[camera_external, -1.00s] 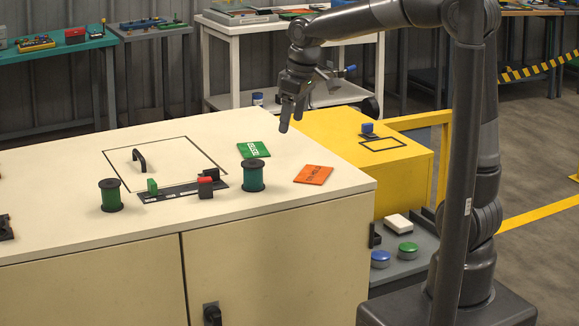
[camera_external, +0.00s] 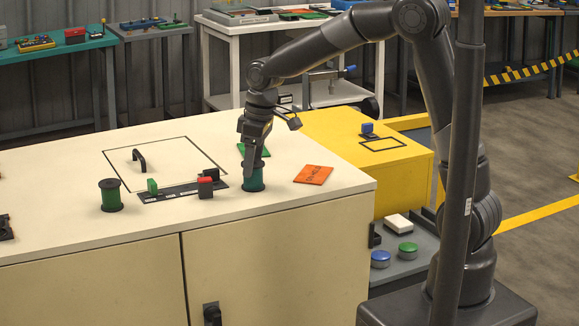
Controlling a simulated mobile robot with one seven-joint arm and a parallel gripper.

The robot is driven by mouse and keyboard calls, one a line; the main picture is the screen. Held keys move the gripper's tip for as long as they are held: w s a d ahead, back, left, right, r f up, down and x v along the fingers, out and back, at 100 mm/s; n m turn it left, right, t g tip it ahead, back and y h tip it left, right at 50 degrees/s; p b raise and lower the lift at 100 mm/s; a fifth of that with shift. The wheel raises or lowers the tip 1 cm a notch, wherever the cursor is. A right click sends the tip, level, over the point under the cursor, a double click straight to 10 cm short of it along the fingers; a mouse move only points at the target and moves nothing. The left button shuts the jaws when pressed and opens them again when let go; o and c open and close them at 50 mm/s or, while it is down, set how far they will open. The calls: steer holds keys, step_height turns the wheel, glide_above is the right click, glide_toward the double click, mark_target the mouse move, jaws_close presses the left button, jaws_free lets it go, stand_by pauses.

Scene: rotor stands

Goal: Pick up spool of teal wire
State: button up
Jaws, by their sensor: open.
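A spool of teal wire (camera_external: 253,182) stands upright on the cream cabinet top, right of the black strip. My gripper (camera_external: 250,168) points down right at this spool, and its fingers cover the spool's top. The jaws are open; whether the fingers touch the spool cannot be told from this view. A second spool, of green wire (camera_external: 111,196), stands upright to the left, apart from my gripper.
A black strip (camera_external: 170,193) carries a green block (camera_external: 152,187) and a red-topped black block (camera_external: 206,187). A green card (camera_external: 262,151) lies behind my gripper, partly hidden. An orange card (camera_external: 313,175) lies to the right. A black handle (camera_external: 140,160) rises from the top.

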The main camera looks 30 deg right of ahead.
mark_target(255, 183)
steer(key=f, duration=0.3)
steer(key=shift+a+f, duration=0.2)
steer(key=shift+f, duration=0.15)
steer(key=c, duration=1)
steer(key=shift+r, duration=0.15)
